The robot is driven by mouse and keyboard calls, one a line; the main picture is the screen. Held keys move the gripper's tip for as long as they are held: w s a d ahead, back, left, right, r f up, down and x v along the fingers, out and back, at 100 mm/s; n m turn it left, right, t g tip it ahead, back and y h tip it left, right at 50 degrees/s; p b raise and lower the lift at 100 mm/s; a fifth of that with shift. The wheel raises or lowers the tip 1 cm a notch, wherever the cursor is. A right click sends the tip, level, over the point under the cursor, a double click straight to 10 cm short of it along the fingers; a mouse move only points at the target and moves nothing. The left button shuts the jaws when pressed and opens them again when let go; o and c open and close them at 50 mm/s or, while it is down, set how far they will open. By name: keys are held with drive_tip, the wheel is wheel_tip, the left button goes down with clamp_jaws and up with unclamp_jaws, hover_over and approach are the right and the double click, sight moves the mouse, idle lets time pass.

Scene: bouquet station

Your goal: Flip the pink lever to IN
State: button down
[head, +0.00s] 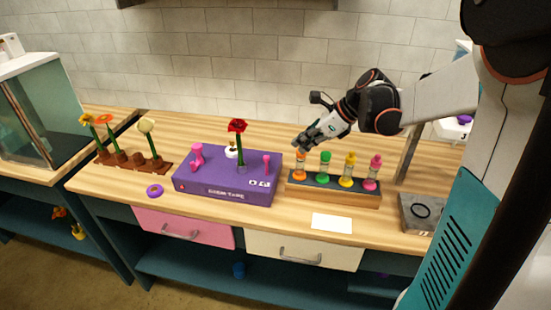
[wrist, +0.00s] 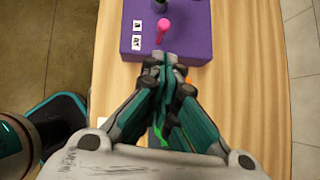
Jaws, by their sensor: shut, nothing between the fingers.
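The pink lever (head: 266,165) stands up from the right end of the purple box (head: 215,190). In the wrist view the pink lever (wrist: 162,30) shows just beyond my fingertips, with two small white labels (wrist: 137,34) beside it on the box. I cannot read the labels or tell which setting the lever points to. My gripper (head: 302,144) is shut and empty, above and to the right of the lever, over the orange end of the row of coloured bottles. It also shows in the wrist view (wrist: 163,62), apart from the lever.
A red flower (head: 237,127) stands upright in the box, left of the lever, near another pink fitting (head: 197,155). A rack (head: 335,196) of coloured bottles stands to the right. A flower holder (head: 135,162) is at the left. A white card (head: 332,223) lies in front.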

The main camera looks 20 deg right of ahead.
drive_tip(key=b, duration=0.3)
approach(266, 166)
drive_tip(key=f, duration=0.1)
drive_tip(key=w+f, duration=0.1)
drive_tip(key=f, duration=0.1)
drive_tip(key=shift+w+a+f, duration=0.3)
drive_tip(key=shift+a+f, duration=0.05)
drive_tip(key=shift+r, duration=0.1)
drive_tip(key=shift+w+a+r+g+h+p, duration=0.1)
drive_tip(key=shift+w+a+g+h+p, duration=0.05)
drive_tip(key=shift+a+g+h+p, duration=0.15)
